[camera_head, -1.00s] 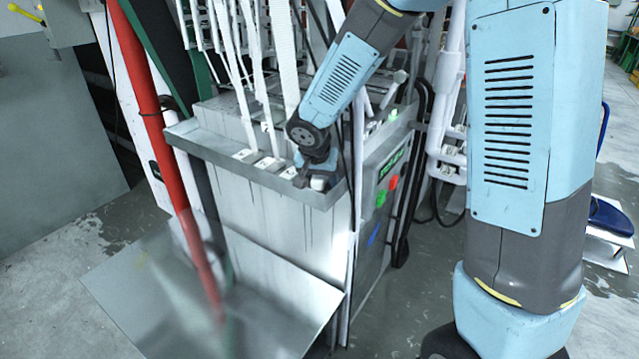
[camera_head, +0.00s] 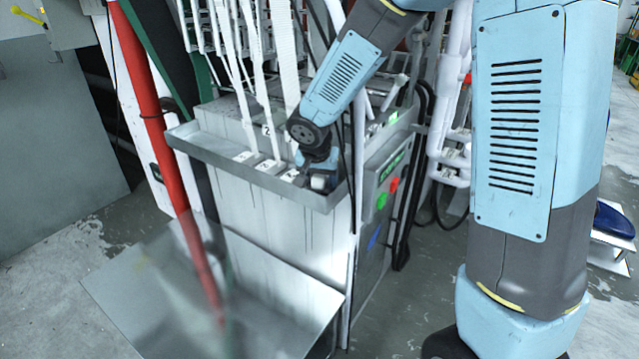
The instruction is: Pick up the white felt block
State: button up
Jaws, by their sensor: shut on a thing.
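The white felt block (camera_head: 320,182) is a small pale piece at the right end of the metal tray ledge (camera_head: 228,172) on the front of the grey machine. My gripper (camera_head: 312,180) reaches down to it from above and is shut on it. The jaws and wrist cover part of the block. I cannot tell whether the block still touches the ledge.
White webbing straps (camera_head: 262,95) hang down to the ledge left of my gripper. A red pole (camera_head: 150,110) stands at the left. A control panel (camera_head: 385,190) with green, red and blue buttons is on the machine's right side. A flat metal sheet (camera_head: 270,285) juts out in front.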

jog(key=s+a+r, duration=0.2)
jog(key=s+r, duration=1)
jog(key=s, duration=0.2)
jog(key=shift+a, duration=0.25)
